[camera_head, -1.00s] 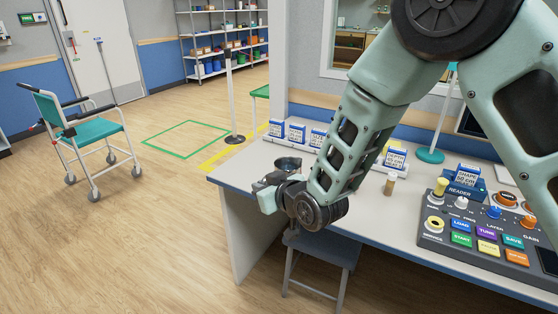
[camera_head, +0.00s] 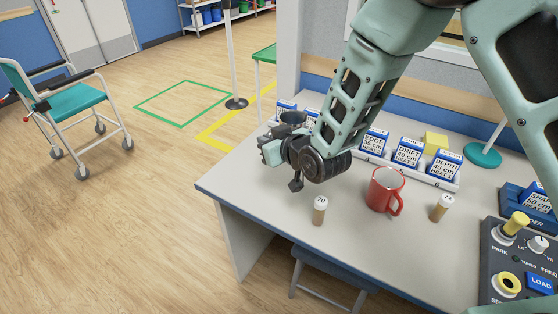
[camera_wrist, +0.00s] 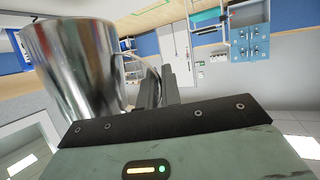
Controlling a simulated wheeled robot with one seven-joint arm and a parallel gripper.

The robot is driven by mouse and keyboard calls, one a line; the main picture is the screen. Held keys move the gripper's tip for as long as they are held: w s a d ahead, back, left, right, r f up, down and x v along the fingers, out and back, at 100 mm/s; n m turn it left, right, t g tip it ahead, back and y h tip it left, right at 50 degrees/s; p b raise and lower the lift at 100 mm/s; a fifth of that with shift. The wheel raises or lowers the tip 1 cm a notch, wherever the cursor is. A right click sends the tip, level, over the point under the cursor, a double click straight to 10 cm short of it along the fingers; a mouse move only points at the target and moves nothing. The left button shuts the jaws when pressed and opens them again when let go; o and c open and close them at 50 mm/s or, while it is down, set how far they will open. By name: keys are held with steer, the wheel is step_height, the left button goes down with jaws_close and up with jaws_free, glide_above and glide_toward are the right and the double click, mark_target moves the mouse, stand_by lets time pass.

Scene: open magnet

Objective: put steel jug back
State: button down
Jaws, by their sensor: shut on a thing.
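The steel jug (camera_wrist: 75,70) is shiny and fills the left of the wrist view, with its handle side toward the fingers. My gripper (camera_wrist: 158,88) is shut on it, apparently at the handle, which the fingers partly hide. In the head view the jug's dark open top (camera_head: 292,117) shows just behind my gripper (camera_head: 270,150), above the far left part of the table. My wrist and forearm hide most of the jug there, and I cannot tell its height above the table.
On the table (camera_head: 270,215) stand a red mug (camera_head: 385,190), two small labelled vials (camera_head: 319,211) (camera_head: 441,208), and a rack of blue-white boxes (camera_head: 408,152). A control panel (camera_head: 520,265) is at right. A stool (camera_head: 335,270) sits under the front edge. The left front tabletop is clear.

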steer(key=shift+s+f+p, duration=0.1)
steer(key=shift+f+p, duration=0.25)
steer(key=shift+f, duration=3.65)
steer(key=shift+f, duration=0.1)
steer(key=c, duration=1.6)
jaws_free()
steer(key=s+d+r+g+h, duration=0.2)
steer(key=s+d+r, duration=0.3)
steer(key=s, duration=0.6)
steer(key=s+d+r+g+h+b, duration=0.1)
steer(key=s+d+r+g, duration=0.4)
steer(key=s, duration=0.6)
steer(key=s+d+r+g+h+b, duration=0.1)
steer(key=s+d+r+g+h, duration=0.3)
steer(key=s, duration=0.7)
steer(key=shift+s+d+r+n, duration=0.15)
steer(key=shift+s+d+r, duration=0.1)
steer(key=shift+r, duration=0.45)
steer(key=shift+s+d+r+n, duration=0.1)
steer(key=shift+d+r+n, duration=0.1)
steer(key=shift+r, duration=0.45)
